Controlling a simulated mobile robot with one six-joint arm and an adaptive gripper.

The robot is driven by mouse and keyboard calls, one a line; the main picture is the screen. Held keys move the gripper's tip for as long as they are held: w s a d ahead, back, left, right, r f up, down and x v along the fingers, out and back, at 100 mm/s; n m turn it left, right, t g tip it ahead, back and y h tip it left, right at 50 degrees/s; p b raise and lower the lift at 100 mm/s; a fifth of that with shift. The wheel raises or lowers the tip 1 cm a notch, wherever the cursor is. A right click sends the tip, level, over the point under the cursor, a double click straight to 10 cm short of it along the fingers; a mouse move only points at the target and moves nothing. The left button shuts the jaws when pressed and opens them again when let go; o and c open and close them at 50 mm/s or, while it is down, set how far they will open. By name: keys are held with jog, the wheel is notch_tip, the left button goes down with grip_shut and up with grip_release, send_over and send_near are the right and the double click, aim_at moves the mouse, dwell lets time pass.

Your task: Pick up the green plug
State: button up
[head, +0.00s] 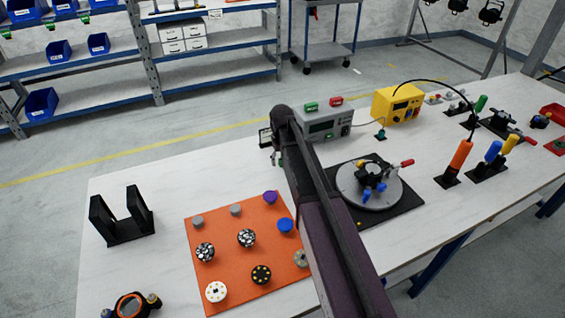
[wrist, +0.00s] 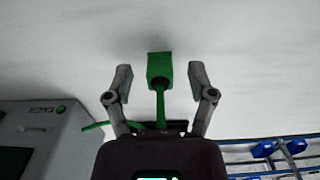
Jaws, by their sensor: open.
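The green plug (wrist: 160,66) is a small green block with a green cable running from it toward the bottom of the wrist view. It lies against the white table top, between the two grey fingers of my gripper (wrist: 160,78). The fingers are open, with a gap on each side of the plug. In the head view my gripper (head: 267,139) is by the grey box, partly hidden by my arm. A small bit of green (head: 281,161) shows beside it; most of the plug and its cable are hidden there.
A grey instrument box (head: 328,125) stands right behind my gripper, with a yellow box (head: 397,103) to its right. A round turntable (head: 370,186) and an orange board (head: 228,276) with several knobs lie nearer. The table left of my gripper is clear up to a black bracket (head: 122,220).

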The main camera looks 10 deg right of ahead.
jog(key=c, duration=0.9)
jog(key=shift+r, duration=0.15)
notch_tip(320, 180, up, 3)
jog(key=p, duration=0.3)
jog(key=shift+r, duration=0.15)
jog(key=s, duration=0.5)
jog(key=s+r+p, duration=0.1)
jog(key=s, duration=0.4)
jog(key=s+a+p, duration=0.1)
jog(key=s, duration=0.5)
jog(key=shift+r, duration=0.2)
